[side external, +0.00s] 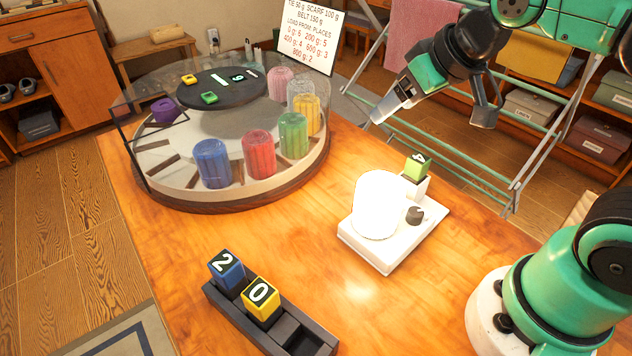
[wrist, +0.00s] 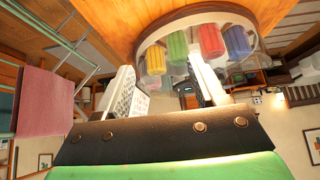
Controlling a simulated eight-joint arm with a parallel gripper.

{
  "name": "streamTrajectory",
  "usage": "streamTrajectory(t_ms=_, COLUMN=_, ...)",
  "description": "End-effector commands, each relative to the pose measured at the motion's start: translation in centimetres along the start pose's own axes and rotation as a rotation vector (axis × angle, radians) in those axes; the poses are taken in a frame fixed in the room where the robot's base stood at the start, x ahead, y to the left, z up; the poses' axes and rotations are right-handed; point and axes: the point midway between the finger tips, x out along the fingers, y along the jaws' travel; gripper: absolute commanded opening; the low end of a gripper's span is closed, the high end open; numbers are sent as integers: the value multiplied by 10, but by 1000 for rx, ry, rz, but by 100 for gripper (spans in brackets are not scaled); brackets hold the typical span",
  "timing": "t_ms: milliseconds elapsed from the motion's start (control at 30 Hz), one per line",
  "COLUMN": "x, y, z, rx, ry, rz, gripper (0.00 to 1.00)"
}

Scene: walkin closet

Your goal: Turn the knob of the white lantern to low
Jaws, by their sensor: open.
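The white lantern (side external: 376,207) stands lit on a white base (side external: 392,238) at the right of the wooden table in the side external view. Its dark knob (side external: 414,215) sits on the base just right of the glowing globe. Marks around the knob are too small to read. A green block with a 4 (side external: 416,167) stands behind the knob at the back of the base. My gripper (side external: 386,112) is open and empty, above and behind the lantern. In the wrist view my gripper (wrist: 162,88) shows its two fingers apart, and the lantern is out of sight.
A round glass-covered carousel (side external: 240,193) with several coloured rolls stands at the table's back left. A dark tray (side external: 262,335) with a blue 2 block (side external: 226,268) and a yellow 0 block (side external: 261,298) is at the front. Bare table lies between. A drying rack (side external: 470,145) stands behind.

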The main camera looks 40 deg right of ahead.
Motion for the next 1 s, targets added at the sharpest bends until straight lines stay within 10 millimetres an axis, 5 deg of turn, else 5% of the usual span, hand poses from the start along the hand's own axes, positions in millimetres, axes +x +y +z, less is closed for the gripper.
streamTrajectory(t_ms=267, x=-8, y=5, z=19, rx=671, ry=-210, rz=84, gripper=64)
streamTrajectory(t_ms=700, x=-33, y=11, z=47, rx=1734, ry=-411, rz=525, gripper=64)
streamTrajectory(t_ms=1000, x=16, y=11, z=85, rx=1804, ry=-410, rz=566, gripper=64)
